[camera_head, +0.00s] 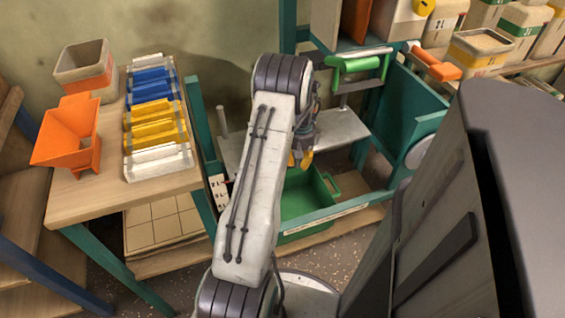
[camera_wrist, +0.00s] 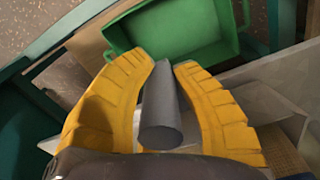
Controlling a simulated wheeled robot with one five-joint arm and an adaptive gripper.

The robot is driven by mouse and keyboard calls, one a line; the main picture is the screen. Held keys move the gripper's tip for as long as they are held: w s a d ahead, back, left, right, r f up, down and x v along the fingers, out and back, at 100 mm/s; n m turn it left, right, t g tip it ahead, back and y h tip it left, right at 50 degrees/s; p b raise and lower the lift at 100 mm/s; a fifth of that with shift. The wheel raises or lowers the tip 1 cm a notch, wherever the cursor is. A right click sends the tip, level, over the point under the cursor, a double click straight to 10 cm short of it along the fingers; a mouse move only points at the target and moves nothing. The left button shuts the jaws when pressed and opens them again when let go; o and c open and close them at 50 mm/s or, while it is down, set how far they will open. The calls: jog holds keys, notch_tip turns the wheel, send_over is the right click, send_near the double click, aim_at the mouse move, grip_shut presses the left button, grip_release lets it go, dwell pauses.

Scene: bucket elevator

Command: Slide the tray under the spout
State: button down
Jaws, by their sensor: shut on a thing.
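The green tray (camera_head: 308,200) sits low in the teal frame, on a wooden base board; it also shows at the top of the wrist view (camera_wrist: 180,35). My gripper (camera_head: 302,158) is above the tray's back part, partly hidden by my arm in the head view. In the wrist view, its yellow fingers (camera_wrist: 167,64) are closed around a grey round post (camera_wrist: 161,115). The tray lies beyond the fingertips, and I cannot tell how the post is fixed. I cannot make out the spout clearly.
A light metal plate (camera_head: 345,128) spans the frame above the tray. A green handle (camera_head: 356,64) is behind it. At left, a wooden table (camera_head: 85,200) holds an orange hopper (camera_head: 68,135) and several blue, yellow and white bins. A dark column blocks the right.

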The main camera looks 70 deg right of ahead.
jog(key=s+d, duration=0.3)
jog(key=s, duration=0.2)
jog(key=shift+s+d+f+p, duration=0.25)
jog(key=shift+s+p, duration=0.05)
jog(key=shift+p, duration=0.15)
jog(key=c, duration=1.2)
grip_release()
jog(key=shift+o, duration=1.1)
jog(key=shift+d+r, duration=0.15)
jog(key=shift+w, duration=0.1)
